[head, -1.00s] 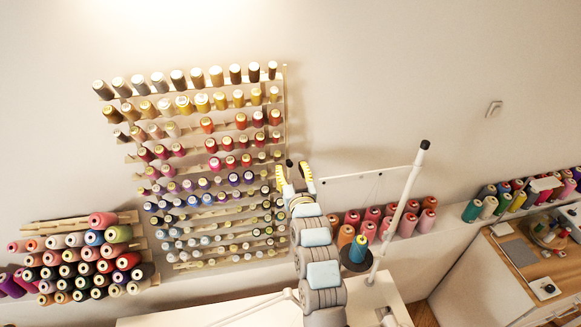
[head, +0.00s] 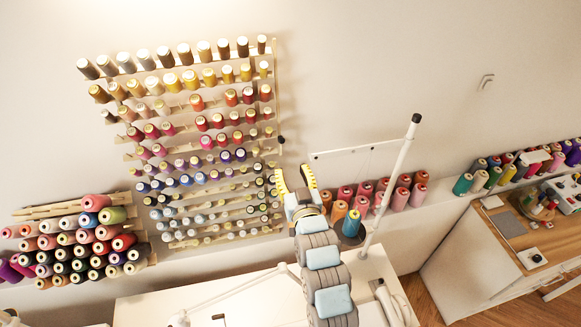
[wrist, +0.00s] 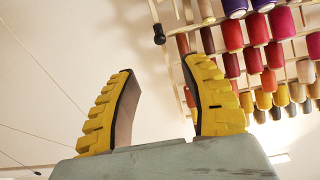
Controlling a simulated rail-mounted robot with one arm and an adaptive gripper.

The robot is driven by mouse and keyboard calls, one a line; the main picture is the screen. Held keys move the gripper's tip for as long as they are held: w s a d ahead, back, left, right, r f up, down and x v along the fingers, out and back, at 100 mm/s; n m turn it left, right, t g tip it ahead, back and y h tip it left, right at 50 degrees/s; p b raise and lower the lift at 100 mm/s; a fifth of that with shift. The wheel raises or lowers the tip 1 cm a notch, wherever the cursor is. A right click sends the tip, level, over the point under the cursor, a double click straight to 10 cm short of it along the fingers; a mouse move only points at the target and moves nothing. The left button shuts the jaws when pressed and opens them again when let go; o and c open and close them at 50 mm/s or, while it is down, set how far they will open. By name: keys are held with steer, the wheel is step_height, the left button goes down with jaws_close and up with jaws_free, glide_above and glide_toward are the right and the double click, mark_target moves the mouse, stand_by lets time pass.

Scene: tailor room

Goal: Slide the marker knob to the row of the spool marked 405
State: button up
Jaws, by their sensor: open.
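The black marker knob (head: 281,140) sits on the thin rail at the right edge of the spool rack (head: 276,75), about halfway down, beside the red and purple rows. In the wrist view the knob (wrist: 159,34) is beyond the fingertips, near the top, in line with the gap between them. My gripper (head: 296,170) is open and empty, with yellow ridged fingers, below and slightly right of the knob and apart from it. In the wrist view both fingers (wrist: 160,95) stand well apart. No number is legible on any spool, so I cannot tell which one is 405.
Spool rows end close to the left of the rail. Stacked spools (head: 85,240) lie at the lower left. The wall right of the rail is mostly clear.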

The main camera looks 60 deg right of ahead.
mark_target(281, 140)
steer(key=shift+c, duration=0.3)
steer(key=shift+f, duration=0.1)
steer(key=c, duration=0.4)
steer(key=shift+f+m+b, duration=0.3)
steer(key=shift+m+b, duration=0.1)
steer(key=shift+b, duration=0.15)
jaws_close()
steer(key=s+d+f+m+t+h+b, duration=0.3)
steer(key=f+m+b, duration=0.4)
steer(key=m+b, duration=1)
steer(key=w+d+r+m+p, duration=0.3)
steer(key=w+d+r+p, duration=0.2)
steer(key=w, duration=0.3)
steer(key=shift+w+d+r+m+y+p, duration=0.2)
steer(key=shift+d+r+m+y+p, duration=0.15)
steer(key=shift+d, duration=0.55)
